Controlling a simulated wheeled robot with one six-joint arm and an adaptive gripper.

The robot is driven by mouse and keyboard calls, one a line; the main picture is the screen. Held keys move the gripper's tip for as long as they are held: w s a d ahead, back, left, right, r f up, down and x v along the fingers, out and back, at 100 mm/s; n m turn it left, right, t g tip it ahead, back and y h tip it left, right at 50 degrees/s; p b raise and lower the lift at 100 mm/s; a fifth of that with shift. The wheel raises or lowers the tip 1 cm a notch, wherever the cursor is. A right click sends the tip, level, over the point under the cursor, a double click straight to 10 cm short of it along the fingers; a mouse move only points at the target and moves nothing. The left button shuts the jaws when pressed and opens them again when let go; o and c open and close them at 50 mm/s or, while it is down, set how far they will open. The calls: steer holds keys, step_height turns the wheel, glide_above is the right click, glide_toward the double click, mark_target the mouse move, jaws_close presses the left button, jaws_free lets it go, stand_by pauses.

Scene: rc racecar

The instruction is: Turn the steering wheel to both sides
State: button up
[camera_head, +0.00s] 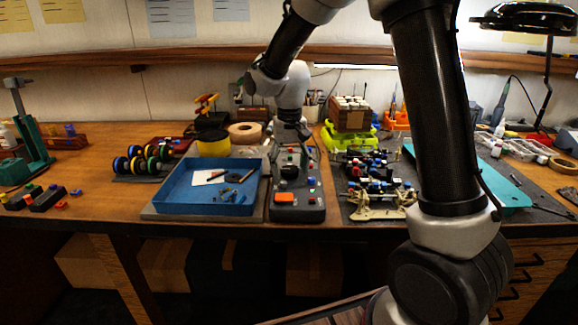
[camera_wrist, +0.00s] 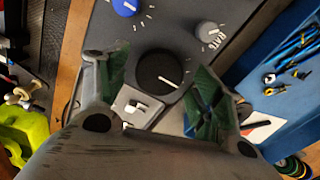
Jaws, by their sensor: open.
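A grey control box (camera_head: 297,213) stands near the front middle of the bench. A round black knob with a white pointer line, probably the steering wheel, sits on it (camera_wrist: 157,72) and also shows in the head view (camera_head: 289,172). My gripper (camera_head: 291,140) is over the far part of the box. In the wrist view my gripper (camera_wrist: 160,92) is open and empty, with its green-padded fingers at the left and right of the knob. I cannot tell whether they reach down to its height. A white switch (camera_wrist: 135,106) lies between the fingers, partly hidden.
A blue knob (camera_wrist: 124,6) and a grey knob (camera_wrist: 207,30) are on the same box. A blue tray (camera_head: 175,202) with small tools is close on the left. Racecar-like parts (camera_head: 378,205) stand on a dark mat to the right.

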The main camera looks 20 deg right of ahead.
steer(key=shift+f, duration=0.15)
steer(key=c, duration=1)
steer(key=shift+n, duration=0.4)
steer(key=n, duration=0.3)
steer(key=shift+n, duration=2.6)
